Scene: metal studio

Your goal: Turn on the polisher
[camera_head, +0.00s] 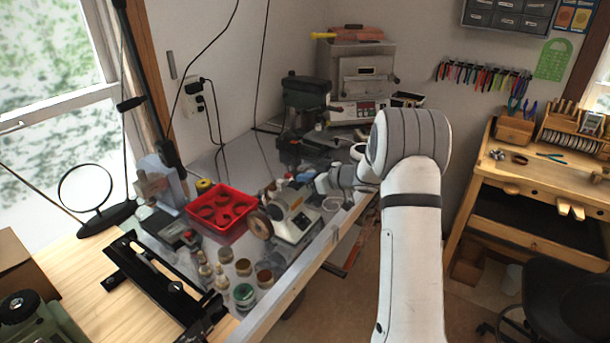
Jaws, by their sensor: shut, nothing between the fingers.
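The polisher (292,216) is a small white bench machine with a round tan wheel (259,223) at its left end. It stands near the front edge of the grey workbench. Its switch is too small to make out. My arm reaches in from the bottom right, bends, and points left toward the bench.
A red tray (222,212) lies left of the polisher, with several jars (244,295) in front. A green drill press (304,105) and a grey oven-like machine (362,75) stand behind. A wooden bench (545,190) is at right. Open floor lies between the benches.

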